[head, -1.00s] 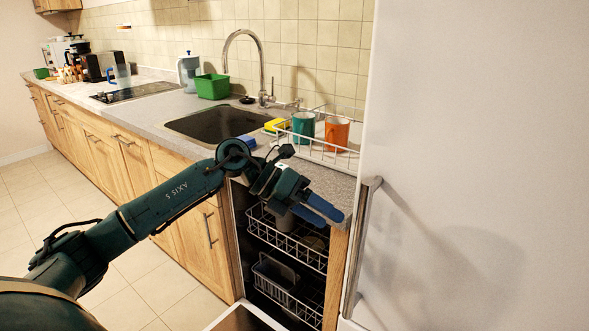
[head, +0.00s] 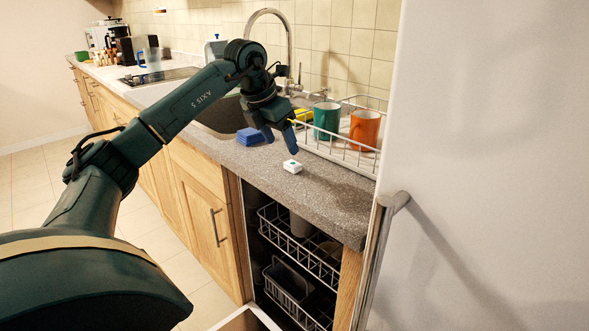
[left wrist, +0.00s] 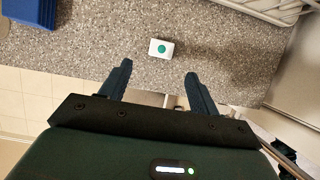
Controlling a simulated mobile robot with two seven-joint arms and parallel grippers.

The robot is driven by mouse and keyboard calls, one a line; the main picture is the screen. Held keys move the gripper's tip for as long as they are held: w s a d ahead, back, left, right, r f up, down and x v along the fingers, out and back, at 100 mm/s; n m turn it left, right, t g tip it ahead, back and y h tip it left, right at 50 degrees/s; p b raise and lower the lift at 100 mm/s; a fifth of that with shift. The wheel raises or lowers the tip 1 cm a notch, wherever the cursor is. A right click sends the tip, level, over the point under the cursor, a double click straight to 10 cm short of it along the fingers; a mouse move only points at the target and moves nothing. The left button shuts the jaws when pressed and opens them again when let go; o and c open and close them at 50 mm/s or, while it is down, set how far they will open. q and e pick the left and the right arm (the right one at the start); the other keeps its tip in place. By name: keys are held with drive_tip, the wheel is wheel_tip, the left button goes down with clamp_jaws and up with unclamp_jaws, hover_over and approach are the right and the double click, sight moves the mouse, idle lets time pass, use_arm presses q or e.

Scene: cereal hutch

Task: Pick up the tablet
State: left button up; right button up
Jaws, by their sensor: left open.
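The tablet (head: 292,166) is a small white block with a green dot on its face. It lies on the grey speckled counter near the front edge, above the dishwasher. In the left wrist view the tablet (left wrist: 161,48) lies ahead of the fingertips, roughly centred between them. My left gripper (head: 280,142) is open and empty, above the counter just behind and left of the tablet in the head view. Its two fingers (left wrist: 156,70) are spread apart in the left wrist view, not touching the tablet. My right gripper is not in view.
A blue sponge stack (head: 250,136) lies left of the tablet. A wire dish rack (head: 342,150) with a teal mug (head: 326,120) and an orange mug (head: 365,129) stands behind. The open dishwasher (head: 300,262) is below; the fridge (head: 480,170) stands right.

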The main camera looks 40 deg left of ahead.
sight(291, 164)
use_arm(q)
drive_tip(key=x, duration=0.7)
drive_tip(key=shift+w+d+r, duration=0.1)
drive_tip(key=shift+w, duration=0.05)
drive_tip(key=shift+c, duration=0.5)
drive_tip(key=c, duration=1)
